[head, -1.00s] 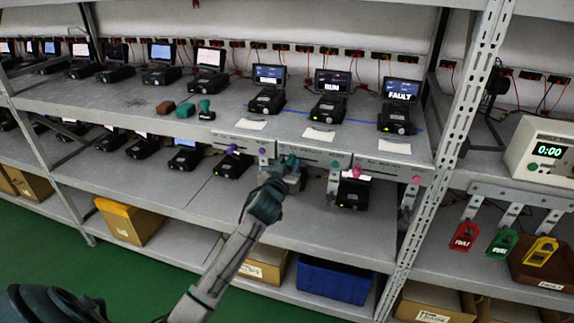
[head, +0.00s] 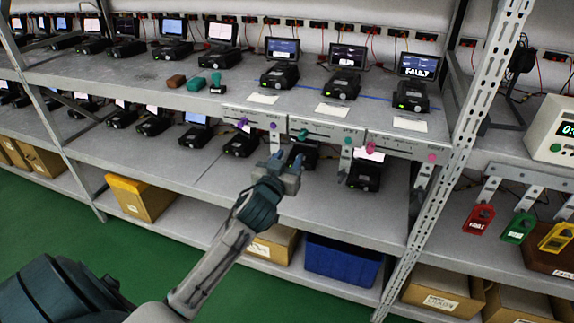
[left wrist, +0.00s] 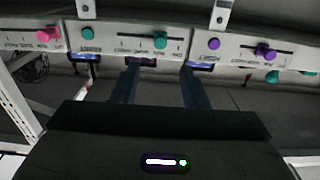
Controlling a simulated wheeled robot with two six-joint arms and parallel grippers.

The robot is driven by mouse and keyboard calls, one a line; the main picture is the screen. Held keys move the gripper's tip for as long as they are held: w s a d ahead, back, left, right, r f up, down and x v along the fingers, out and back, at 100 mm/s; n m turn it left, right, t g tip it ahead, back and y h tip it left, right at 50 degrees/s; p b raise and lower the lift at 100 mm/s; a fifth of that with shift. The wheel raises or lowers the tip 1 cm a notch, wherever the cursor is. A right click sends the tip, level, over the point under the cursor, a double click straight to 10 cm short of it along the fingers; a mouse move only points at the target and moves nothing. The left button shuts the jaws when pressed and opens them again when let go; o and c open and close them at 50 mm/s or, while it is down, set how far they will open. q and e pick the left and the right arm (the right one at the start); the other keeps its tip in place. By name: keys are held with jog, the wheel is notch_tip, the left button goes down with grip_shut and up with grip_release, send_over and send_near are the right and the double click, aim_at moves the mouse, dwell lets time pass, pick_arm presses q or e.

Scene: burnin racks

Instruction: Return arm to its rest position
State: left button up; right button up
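My left gripper (head: 287,158) is in front of the upper shelf's edge, a little below the middle slider panel. Its two fingers point toward the rack and stand apart, also in the left wrist view (left wrist: 158,88), with nothing between them. The middle panel's teal slider knob (head: 302,134) is just above and beyond the fingertips; it also shows in the left wrist view (left wrist: 160,40). A purple knob (head: 242,122) is on the left panel and a pink knob (head: 370,147) on the right panel. My right gripper is not in view.
Units with screens stand on the upper shelf, one reading FAULT (head: 412,95). More units (head: 364,176) sit on the shelf below. A perforated rack post (head: 440,190) is to the right. Red (head: 479,217), green (head: 519,227) and yellow (head: 557,237) tags hang there. Green floor is open at lower left.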

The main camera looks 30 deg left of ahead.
pick_arm(q)
jog(key=shift+s+d, duration=0.1)
jog(key=shift+s, duration=0.25)
notch_tip(320, 180, down, 24)
jog(key=a+m+g+h, duration=0.1)
jog(key=a+g, duration=0.1)
jog(key=g, duration=0.2)
jog(key=s+f+g, duration=0.2)
jog(key=s+f, duration=0.2)
jog(key=f, duration=0.4)
jog(key=s+f+g+h, duration=0.1)
jog(key=s+f, duration=0.2)
jog(key=f, duration=0.4)
jog(key=s+f+g, duration=0.2)
jog(key=s+f, duration=0.2)
jog(key=f, duration=0.4)
jog(key=s+d+f+m+g, duration=0.1)
jog(key=s+d+f+g, duration=0.25)
jog(key=s+f, duration=1.5)
jog(key=s+d+f+g, duration=0.2)
jog(key=s+f, duration=0.1)
jog(key=s, duration=0.8)
jog(key=s+d+f+m+g+h, duration=0.1)
jog(key=s+d+f, duration=0.1)
jog(key=s, duration=0.8)
jog(key=shift+s+f+g+h, duration=0.3)
jog(key=shift+s+f+g, duration=0.1)
jog(key=shift+f, duration=0.1)
